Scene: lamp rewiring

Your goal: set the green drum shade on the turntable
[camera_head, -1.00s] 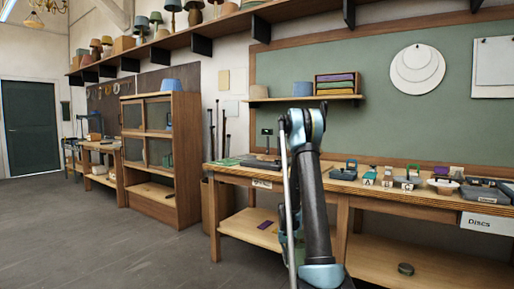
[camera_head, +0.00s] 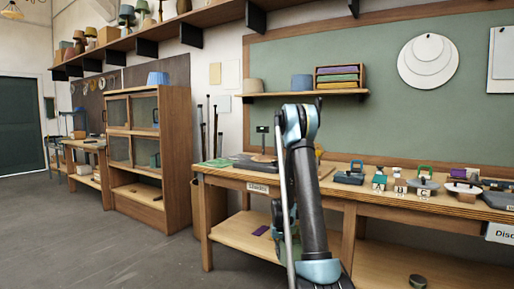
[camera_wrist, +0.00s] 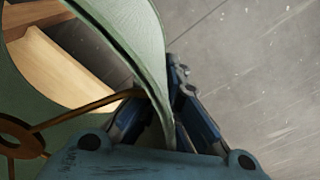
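The green drum shade (camera_wrist: 135,30) fills the left of the wrist view, with its open end and a brown spoked ring (camera_wrist: 15,140) showing inside. My gripper (camera_wrist: 162,88) has its blue-grey fingers on both sides of the shade's wall and is closed on it. In the head view my arm stands upright in front of the bench and hides most of the gripper and shade.
A long wooden bench (camera_head: 340,198) crosses the right side, with several lamp parts on its top. A glazed cabinet (camera_head: 175,150) stands left of it. A wall shelf (camera_head: 345,94) hangs above. Grey floor (camera_head: 90,245) is clear at left.

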